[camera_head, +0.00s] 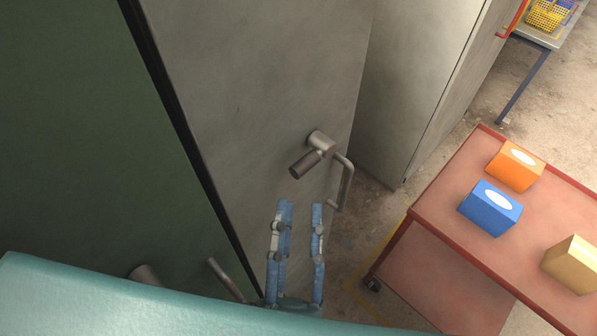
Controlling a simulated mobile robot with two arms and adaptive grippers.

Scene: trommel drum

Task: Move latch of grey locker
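The grey locker (255,70) stands at the centre, its door facing me. Its latch (306,164) is a short metal lever on a round hub, tilted down to the left. A bent metal handle (347,185) is just right of the latch. My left gripper (301,207) has blue fingers that point up the picture, below the latch and apart from it. The fingers are spread, with nothing visible between them. My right gripper does not show.
A green locker (80,130) with its own handle (226,279) stands at the left. A red trolley (450,215) at the right carries an orange box (514,170), a blue box (490,212) and a tan box (572,264). Another pale locker (410,75) stands behind. A teal surface crosses the bottom.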

